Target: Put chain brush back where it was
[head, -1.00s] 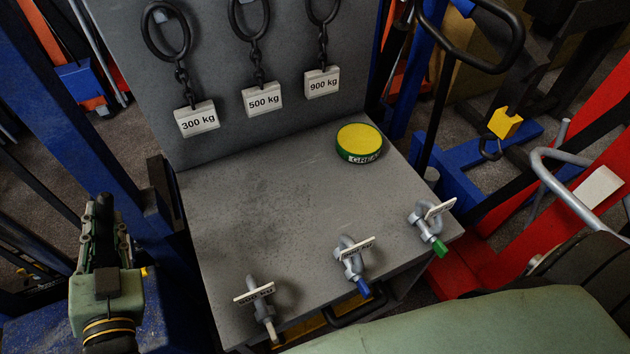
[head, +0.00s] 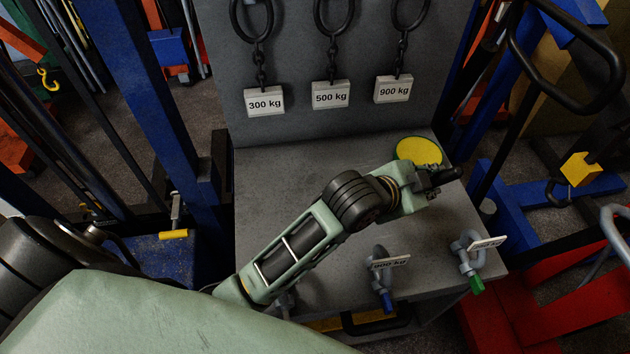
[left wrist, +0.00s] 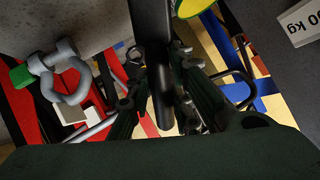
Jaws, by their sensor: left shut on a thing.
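My left gripper (head: 436,180) is over the right part of the grey bench, in front of the grease tin. It is shut on a dark, long thing, most likely the chain brush (head: 449,175). In the left wrist view, its black shaft (left wrist: 152,50) runs between the fingers (left wrist: 163,100). Its bristles cannot be made out. The grey bench (head: 270,200) has an upright back panel. My right gripper is not in view.
A yellow-topped grease tin (head: 419,151) stands close behind the gripper. Chains with tags for 300 kg (head: 265,101), 500 kg (head: 331,94) and 900 kg (head: 393,89) hang on the panel. Shackles (head: 382,275) (head: 467,255) line the front edge. The bench's left part is clear.

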